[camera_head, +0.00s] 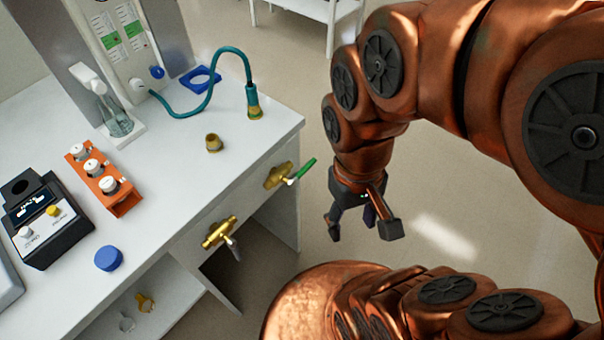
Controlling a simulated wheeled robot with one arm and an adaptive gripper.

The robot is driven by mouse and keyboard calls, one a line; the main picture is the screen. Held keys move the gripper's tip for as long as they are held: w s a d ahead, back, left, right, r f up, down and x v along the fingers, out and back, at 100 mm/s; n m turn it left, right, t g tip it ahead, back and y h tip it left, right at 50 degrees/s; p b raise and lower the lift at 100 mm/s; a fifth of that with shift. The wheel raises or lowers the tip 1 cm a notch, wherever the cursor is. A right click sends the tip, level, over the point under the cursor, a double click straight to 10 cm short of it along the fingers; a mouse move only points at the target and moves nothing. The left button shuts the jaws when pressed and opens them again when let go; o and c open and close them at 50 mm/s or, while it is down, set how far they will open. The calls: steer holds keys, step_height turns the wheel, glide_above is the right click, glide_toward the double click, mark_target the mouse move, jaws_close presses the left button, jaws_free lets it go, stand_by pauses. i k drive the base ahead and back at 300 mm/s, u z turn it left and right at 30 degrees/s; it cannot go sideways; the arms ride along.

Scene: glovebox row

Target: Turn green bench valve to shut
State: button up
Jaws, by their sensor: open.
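The green bench valve (279,177) is a brass valve on the bench's front face near its right end. Its green lever handle (301,171) sticks out from the body toward the upper right. My gripper (361,233) is open and empty. It hangs fingers down over the floor, to the right of and below the valve in the picture, apart from it. Nothing hides the green handle.
A second brass valve (219,233) with a grey handle sits left of the green one. The white bench (185,165) carries an orange vial rack (120,203), a teal hose (209,103), a blue cap (108,258) and a black device (45,222). Floor (435,190) beside the bench is clear.

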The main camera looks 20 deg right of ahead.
mark_target(289, 184)
steer(key=z, duration=1.2)
steer(key=k, duration=1.65)
steer(key=u, duration=1.15)
